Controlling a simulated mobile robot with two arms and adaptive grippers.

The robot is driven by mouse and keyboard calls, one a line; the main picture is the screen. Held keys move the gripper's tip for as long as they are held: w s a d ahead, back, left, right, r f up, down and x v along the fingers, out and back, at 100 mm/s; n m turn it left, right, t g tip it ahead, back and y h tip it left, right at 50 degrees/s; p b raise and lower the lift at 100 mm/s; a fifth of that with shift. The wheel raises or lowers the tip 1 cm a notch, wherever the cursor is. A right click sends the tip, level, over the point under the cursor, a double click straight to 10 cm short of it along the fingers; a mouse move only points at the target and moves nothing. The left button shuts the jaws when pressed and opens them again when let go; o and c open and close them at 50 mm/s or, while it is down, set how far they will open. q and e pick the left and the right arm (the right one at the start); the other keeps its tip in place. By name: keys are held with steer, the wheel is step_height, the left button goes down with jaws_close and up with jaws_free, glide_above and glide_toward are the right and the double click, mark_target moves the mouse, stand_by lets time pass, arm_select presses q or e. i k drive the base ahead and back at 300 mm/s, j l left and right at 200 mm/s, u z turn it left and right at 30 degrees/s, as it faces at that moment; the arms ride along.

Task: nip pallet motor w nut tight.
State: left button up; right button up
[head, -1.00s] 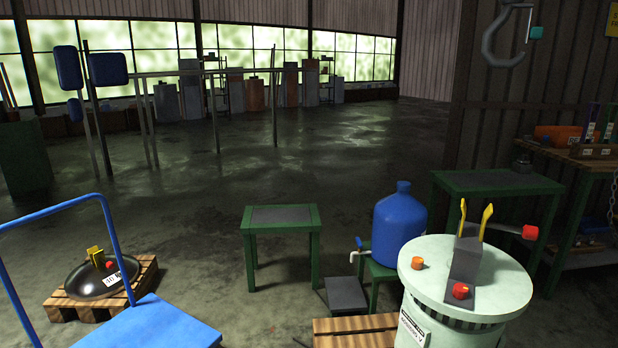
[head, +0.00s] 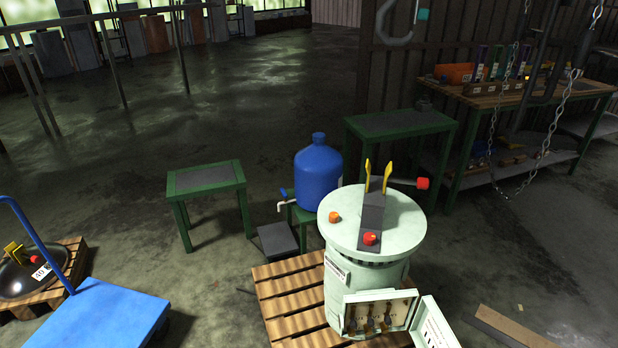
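The motor (head: 368,285) is a pale green cylinder standing upright on a wooden pallet (head: 283,290). Its terminal box (head: 352,302) is on the lower front, with the white lid (head: 434,325) swung open to the right. Inside the box are a few dark and brassy terminals (head: 370,322). They are too small to tell which is W or whether a nut is tight. Neither of my grippers is in view.
A blue water jug (head: 318,175) stands on a small green stand behind the motor. Green tables (head: 205,180) and (head: 400,124) stand behind. A blue cart (head: 115,305) is at the left. A workbench (head: 530,92) and hanging chains are at right. Cardboard (head: 512,328) lies on the floor.

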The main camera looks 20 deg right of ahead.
mark_target(384, 327)
steer(key=z, duration=1.2)
